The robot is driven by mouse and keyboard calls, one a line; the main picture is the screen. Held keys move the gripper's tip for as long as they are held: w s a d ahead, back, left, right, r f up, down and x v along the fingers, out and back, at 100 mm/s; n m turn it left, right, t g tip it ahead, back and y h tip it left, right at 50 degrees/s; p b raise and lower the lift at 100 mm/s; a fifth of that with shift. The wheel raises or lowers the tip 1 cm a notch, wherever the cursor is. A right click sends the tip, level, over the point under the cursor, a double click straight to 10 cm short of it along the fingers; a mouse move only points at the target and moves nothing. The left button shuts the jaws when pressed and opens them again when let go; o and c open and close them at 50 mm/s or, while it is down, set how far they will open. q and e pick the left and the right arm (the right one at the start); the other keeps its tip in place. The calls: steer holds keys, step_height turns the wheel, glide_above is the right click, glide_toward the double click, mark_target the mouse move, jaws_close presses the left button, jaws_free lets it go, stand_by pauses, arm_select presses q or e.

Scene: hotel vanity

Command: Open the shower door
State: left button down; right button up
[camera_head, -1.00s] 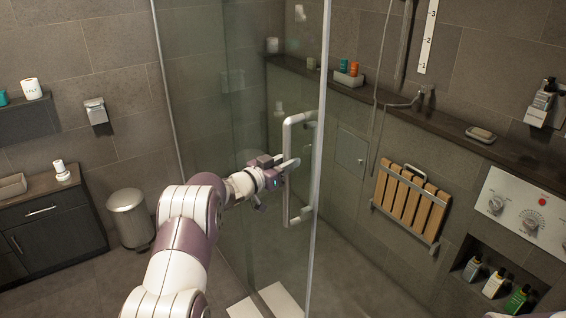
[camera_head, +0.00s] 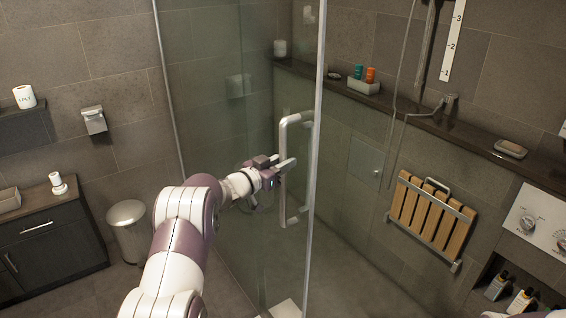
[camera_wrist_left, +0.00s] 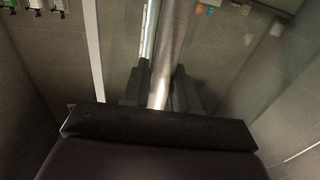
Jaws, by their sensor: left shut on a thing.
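The glass shower door (camera_head: 225,110) stands in the middle of the head view, with a metal edge on its right side. Its pale vertical bar handle (camera_head: 283,200) is mounted near that edge. My left gripper (camera_head: 284,167) is at the middle of the handle, shut on it. In the left wrist view the handle (camera_wrist_left: 171,45) runs between the two dark fingers (camera_wrist_left: 160,90). My right gripper does not show.
A folding wooden seat (camera_head: 432,216) hangs on the shower's right wall below a ledge (camera_head: 440,118). A control panel (camera_head: 540,220) and bottles in a niche (camera_head: 520,298) are at the right. A bin (camera_head: 127,230) and dark cabinet (camera_head: 50,235) stand left.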

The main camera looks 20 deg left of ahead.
arm_select(q)
steer(key=shift+f, duration=0.2)
steer(key=c, duration=1.1)
jaws_free()
steer(key=shift+o, duration=0.3)
steer(key=shift+w+a, duration=0.1)
steer(key=shift+r, duration=0.1)
steer(key=b+v, duration=0.3)
steer(key=v, duration=0.9)
steer(key=shift+s, duration=0.35)
steer(key=shift+a, duration=0.1)
